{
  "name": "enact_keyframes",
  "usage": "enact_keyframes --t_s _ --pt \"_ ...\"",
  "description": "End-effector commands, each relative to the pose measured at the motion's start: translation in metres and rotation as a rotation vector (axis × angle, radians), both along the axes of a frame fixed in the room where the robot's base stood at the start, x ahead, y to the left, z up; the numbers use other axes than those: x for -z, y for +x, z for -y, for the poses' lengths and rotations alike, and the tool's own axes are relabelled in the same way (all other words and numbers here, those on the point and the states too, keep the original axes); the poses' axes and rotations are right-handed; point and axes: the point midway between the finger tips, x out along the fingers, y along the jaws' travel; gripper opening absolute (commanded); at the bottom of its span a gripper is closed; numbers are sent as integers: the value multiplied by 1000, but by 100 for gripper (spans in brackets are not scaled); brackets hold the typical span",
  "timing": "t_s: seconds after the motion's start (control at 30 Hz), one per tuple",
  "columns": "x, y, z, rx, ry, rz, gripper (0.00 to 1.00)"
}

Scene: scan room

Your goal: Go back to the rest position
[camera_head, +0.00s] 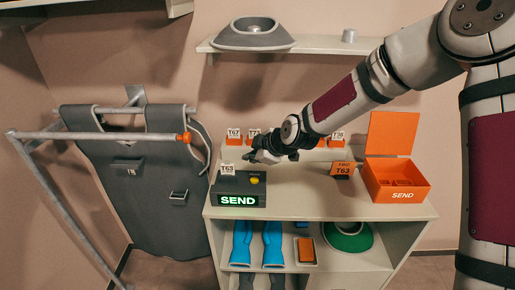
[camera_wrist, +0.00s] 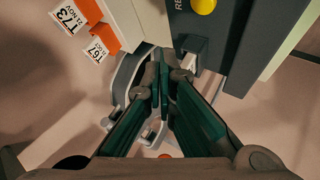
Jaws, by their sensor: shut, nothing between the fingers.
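My gripper (camera_head: 258,156) hangs over the back left of the shelf top in the head view, just above and behind the dark SEND box (camera_head: 238,182). In the wrist view my gripper (camera_wrist: 163,75) has its green-lined fingers together at the tips, with nothing between them. The SEND box has a lit green sign and a yellow button (camera_head: 254,181). The button also shows at the top of the wrist view (camera_wrist: 203,5). A white T63 tag (camera_head: 227,169) stands at the box's left side.
An orange open-lidded SEND box (camera_head: 397,186) stands right on the shelf unit (camera_head: 310,205). An orange T63 tag (camera_head: 344,170) is beside it. Several orange-based tags line the back. A wall shelf (camera_head: 330,44) holds a grey ring (camera_head: 252,35).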

Motion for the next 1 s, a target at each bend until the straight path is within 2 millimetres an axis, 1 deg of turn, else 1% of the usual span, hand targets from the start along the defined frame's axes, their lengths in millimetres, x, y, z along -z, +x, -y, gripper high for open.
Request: enact_keyframes --t_s 0.07,0.17,0.27,0.37,0.57,0.67,0.8,0.87,0.97,1.0 --pt "-1 -1 1 2 -2 -2 0" --pt "-8 -6 7 18 -16 -15 0" --pt "-23 -17 21 60 -42 -47 0" --pt "-43 -35 42 134 -74 -91 0" --pt "-88 -78 89 331 -108 -173 0" --pt "-110 -103 112 445 -106 -205 0" --pt "-141 -143 142 613 -81 -246 0" --pt "-153 -161 154 687 -60 -262 0" --pt "-170 -194 173 812 -14 -289 0" --pt "-176 -207 180 861 8 -300 0"
